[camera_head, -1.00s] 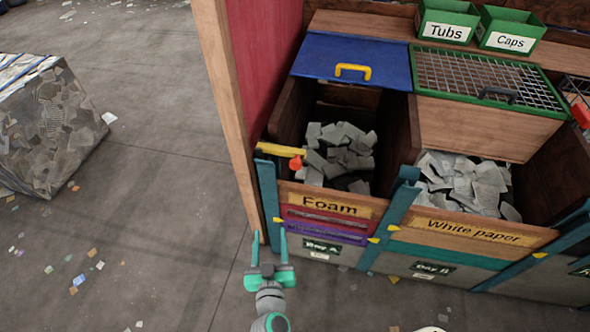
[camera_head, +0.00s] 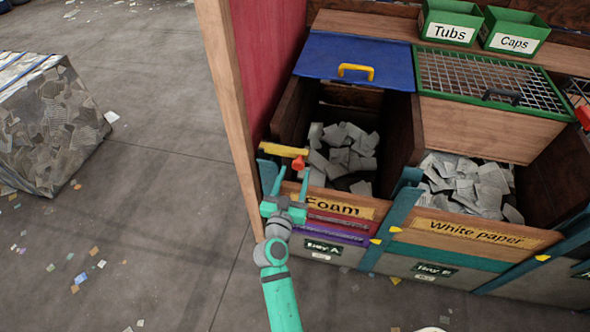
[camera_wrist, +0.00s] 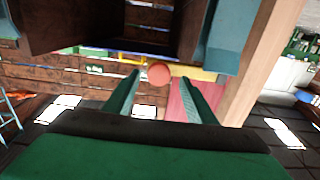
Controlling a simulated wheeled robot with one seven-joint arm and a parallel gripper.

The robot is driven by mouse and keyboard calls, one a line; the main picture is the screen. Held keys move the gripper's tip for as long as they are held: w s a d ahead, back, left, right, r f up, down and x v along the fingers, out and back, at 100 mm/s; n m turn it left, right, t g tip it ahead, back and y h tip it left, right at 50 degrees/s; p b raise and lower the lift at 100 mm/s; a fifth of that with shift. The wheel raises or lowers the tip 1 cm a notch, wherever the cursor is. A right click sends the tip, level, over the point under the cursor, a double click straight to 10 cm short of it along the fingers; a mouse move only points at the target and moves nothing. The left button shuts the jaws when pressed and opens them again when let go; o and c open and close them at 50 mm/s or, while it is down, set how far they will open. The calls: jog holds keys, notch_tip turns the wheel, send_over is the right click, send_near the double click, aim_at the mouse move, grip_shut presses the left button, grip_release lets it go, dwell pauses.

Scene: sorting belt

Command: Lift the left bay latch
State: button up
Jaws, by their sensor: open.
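The left bay latch is a yellow bar (camera_head: 283,150) with an orange-red knob (camera_head: 299,164), at the upper left front corner of the Foam bay. The bar looks level. My gripper (camera_head: 293,176) is open and empty just below the knob, its fingers pointing up toward it. In the wrist view the knob (camera_wrist: 159,74) shows between the two fingertips, with the yellow bar (camera_wrist: 197,73) to its right. I cannot tell whether the knob is inside the jaws or still beyond the tips. My gripper covers part of the Foam front board (camera_head: 335,206).
A wooden post (camera_head: 226,110) stands close left of the latch. A teal upright (camera_head: 392,215) separates the Foam bay from the White paper bay (camera_head: 487,233).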

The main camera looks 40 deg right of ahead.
aim_at(298, 167)
jog(key=shift+x, duration=1.5)
jog(key=shift+s+d, duration=0.1)
